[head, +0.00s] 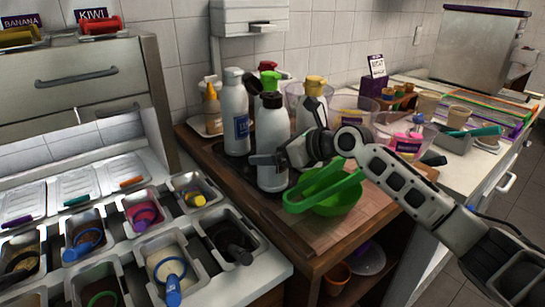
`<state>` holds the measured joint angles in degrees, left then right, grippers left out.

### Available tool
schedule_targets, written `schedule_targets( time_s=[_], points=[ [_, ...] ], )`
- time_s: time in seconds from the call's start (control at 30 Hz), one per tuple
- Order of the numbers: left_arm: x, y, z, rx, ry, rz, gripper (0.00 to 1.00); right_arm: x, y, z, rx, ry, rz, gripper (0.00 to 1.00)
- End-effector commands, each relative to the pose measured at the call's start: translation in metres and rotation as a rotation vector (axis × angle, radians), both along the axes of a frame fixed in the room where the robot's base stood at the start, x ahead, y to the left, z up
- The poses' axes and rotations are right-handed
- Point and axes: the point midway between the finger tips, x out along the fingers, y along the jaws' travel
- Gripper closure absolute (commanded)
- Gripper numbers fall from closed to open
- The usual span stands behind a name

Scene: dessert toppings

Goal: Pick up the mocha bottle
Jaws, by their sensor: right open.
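A white bottle with a dark brown cap (271,128) stands upright on the dark tray on the wooden cart; no label on it is readable, and its cap colour suggests mocha. My right gripper (268,160) reaches in from the right at the bottle's mid-height. It is open, with a finger across the bottle's front left side. I cannot tell whether the fingers touch it. Part of the bottle's right side is hidden by the gripper. My left gripper is not in view.
White bottles with a white cap (236,115) and a yellow cap (315,90) stand close by, with a green-topped one behind. A green bowl with green tongs (335,198) sits below my right arm. Topping bins (145,215) fill the left. The cart's front (300,240) is clear.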

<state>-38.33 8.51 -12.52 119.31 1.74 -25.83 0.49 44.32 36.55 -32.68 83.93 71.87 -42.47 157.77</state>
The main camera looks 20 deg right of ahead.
Motion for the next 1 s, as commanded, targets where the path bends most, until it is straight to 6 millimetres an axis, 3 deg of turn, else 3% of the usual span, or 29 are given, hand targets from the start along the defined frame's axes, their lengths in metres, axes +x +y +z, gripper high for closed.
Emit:
schedule_targets(
  time_s=[0.27, 0.43, 0.8, 1.0],
  points=[
    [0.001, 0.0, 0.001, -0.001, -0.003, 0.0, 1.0, 0.002, 0.001, -0.001, -0.001, 0.001, -0.001, 0.08],
    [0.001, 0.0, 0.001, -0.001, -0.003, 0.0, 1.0, 0.002, 0.001, -0.001, -0.001, 0.001, -0.001, 0.54],
    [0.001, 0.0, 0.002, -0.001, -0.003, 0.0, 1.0, 0.004, 0.001, 0.009, 0.007, -0.015, -0.002, 0.53],
    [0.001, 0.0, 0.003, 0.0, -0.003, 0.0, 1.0, 0.004, 0.002, 0.03, 0.008, -0.018, 0.0, 0.53]
  ],
)
